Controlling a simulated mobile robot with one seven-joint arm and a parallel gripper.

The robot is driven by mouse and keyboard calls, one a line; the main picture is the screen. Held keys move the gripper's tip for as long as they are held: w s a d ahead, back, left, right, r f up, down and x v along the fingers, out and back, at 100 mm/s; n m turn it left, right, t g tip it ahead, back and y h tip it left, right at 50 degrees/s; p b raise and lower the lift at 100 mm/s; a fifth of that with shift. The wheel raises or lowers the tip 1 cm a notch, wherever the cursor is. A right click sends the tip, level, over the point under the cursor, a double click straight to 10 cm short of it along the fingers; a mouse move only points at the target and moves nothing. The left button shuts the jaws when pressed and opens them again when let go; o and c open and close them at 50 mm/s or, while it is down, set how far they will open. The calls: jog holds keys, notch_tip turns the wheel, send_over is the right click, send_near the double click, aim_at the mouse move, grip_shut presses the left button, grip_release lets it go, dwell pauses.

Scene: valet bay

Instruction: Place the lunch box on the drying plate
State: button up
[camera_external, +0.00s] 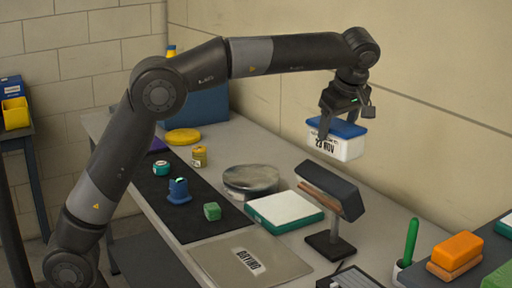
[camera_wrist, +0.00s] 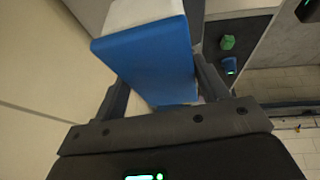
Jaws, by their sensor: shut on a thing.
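The lunch box (camera_external: 336,146) is a white box with a blue lid and a dark "22 NOV" label. My gripper (camera_external: 340,125) is shut on it and holds it in the air near the wall, above and behind the tilted dark panel. In the wrist view, the blue lid of the lunch box (camera_wrist: 150,58) fills the space between the fingers of my gripper (camera_wrist: 163,85). The drying plate (camera_external: 215,257) is a flat grey sheet with a lettered label, lying on the bench at the front. It looks bare. The lunch box is well apart from it.
A green-edged white pad (camera_external: 285,209), a round grey disc (camera_external: 251,179) and a tilted dark panel on a stand (camera_external: 330,190) are near the plate. A black mat (camera_external: 165,192) holds several small items. An orange block (camera_external: 457,250) and green-handled tool (camera_external: 411,240) are at right.

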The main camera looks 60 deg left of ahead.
jog(key=s+d+f, duration=0.2)
jog(key=s+d, duration=0.1)
jog(key=s, duration=0.4)
jog(key=s+d+f, duration=0.2)
jog(key=s+d, duration=0.1)
jog(key=s, duration=0.3)
jog(key=s+f+m, duration=0.1)
jog(key=s+f, duration=0.8)
jog(key=s, duration=0.6)
jog(key=shift+w+a+f, duration=1.15)
jog(key=shift+a+f, duration=0.45)
jog(key=shift+f, duration=0.35)
jog(key=shift+w+a+f, duration=1.2)
jog(key=shift+a+f, duration=0.4)
jog(key=shift+f, duration=0.35)
jog(key=shift+w+a+f, duration=1.15)
jog(key=shift+a+f, duration=0.45)
jog(key=shift+f, duration=0.35)
jog(key=o, duration=0.9)
jog(key=shift+f, duration=0.1)
jog(key=o, duration=0.4)
jog(key=shift+o, duration=0.2)
